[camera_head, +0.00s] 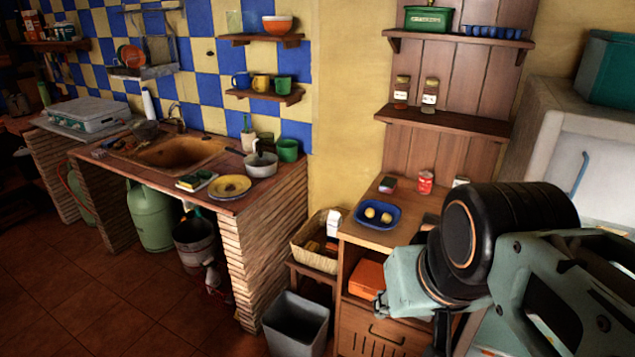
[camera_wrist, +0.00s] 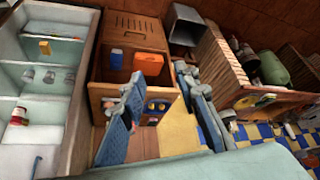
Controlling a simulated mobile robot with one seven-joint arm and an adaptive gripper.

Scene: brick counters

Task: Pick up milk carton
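No carton can be made out for certain as milk. A small blue and white box (camera_wrist: 117,58) stands beside an orange box in the wooden cabinet's open shelf in the wrist view; it could be a carton, but its label is too small to read. A white upright item (camera_head: 334,222) shows at the basket in the head view; I cannot tell what it is. My gripper (camera_wrist: 162,76) is open in the wrist view, its two blue-padded fingers wide apart in front of the cabinet. Nothing shows held between them. In the head view my arm covers the lower right and the fingers are hidden.
The wooden cabinet (camera_head: 352,232) carries a blue plate (camera_head: 377,215) with round yellow items and a red can (camera_head: 425,182). The orange box (camera_head: 367,278) sits in its shelf. A grey bin (camera_head: 295,324) stands left of it. An open refrigerator (camera_wrist: 50,78) with shelved items flanks it.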

